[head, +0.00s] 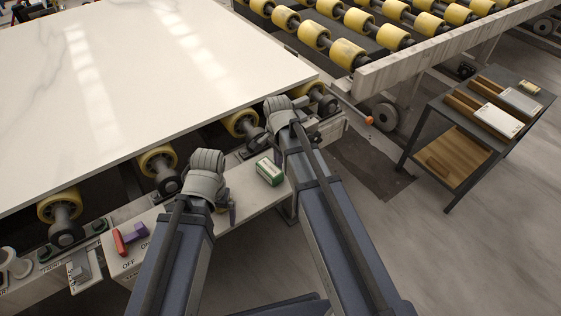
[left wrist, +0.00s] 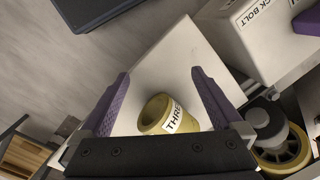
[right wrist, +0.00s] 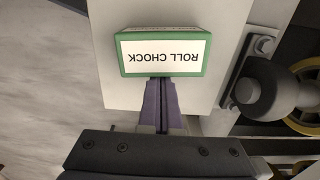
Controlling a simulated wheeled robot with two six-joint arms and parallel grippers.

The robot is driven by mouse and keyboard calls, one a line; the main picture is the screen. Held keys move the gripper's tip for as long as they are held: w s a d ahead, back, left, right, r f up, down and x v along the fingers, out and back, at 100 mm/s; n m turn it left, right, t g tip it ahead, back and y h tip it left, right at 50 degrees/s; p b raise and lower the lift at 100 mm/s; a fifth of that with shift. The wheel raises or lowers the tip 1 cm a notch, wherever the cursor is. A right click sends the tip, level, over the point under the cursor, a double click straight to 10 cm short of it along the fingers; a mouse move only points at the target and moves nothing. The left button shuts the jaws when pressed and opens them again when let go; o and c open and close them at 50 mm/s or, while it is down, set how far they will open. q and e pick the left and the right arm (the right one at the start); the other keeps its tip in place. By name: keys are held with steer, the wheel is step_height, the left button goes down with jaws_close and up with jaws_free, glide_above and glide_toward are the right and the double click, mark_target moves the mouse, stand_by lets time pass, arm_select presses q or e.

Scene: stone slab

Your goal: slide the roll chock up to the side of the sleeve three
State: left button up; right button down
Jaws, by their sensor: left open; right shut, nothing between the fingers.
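The roll chock (head: 270,172) is a green block with a white label, lying on the pale ledge (head: 260,200) in the head view. In the right wrist view the roll chock (right wrist: 160,54) is straight ahead, its label upside down. My right gripper (right wrist: 160,82) is shut and empty, its fingertips at the chock's near face; contact is hard to confirm. Sleeve three (left wrist: 160,116) is a yellow ring with a label partly reading THREE. It lies between the spread purple fingers of my open left gripper (left wrist: 159,75), not clamped. The left arm hides the sleeve in the head view.
A large stone slab (head: 150,80) lies over yellow rollers (head: 157,160) beside the ledge. Red (head: 120,242) and purple (head: 136,231) handles stand at the ledge's left. A LOCK BOLT box (left wrist: 245,45) is near the left gripper. A cart (head: 455,135) stands at right.

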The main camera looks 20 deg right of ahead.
steer(key=s+a, duration=0.1)
steer(key=a, duration=0.3)
steer(key=s+a, duration=0.2)
steer(key=a, duration=0.1)
steer(key=s+a, duration=0.1)
steer(key=a, duration=0.3)
steer(key=shift+s+a, duration=0.15)
steer(key=shift+a, duration=0.2)
steer(key=shift+d, duration=0.15)
arm_select(q)
steer(key=shift+d, duration=0.2)
arm_select(e)
steer(key=d, duration=0.1)
steer(key=w+d, duration=0.1)
steer(key=d, duration=0.1)
steer(key=shift+w+d, duration=0.2)
arm_select(q)
step_height(320, 180, up, 10)
steer(key=p, duration=1)
arm_select(e)
step_height(320, 180, up, 10)
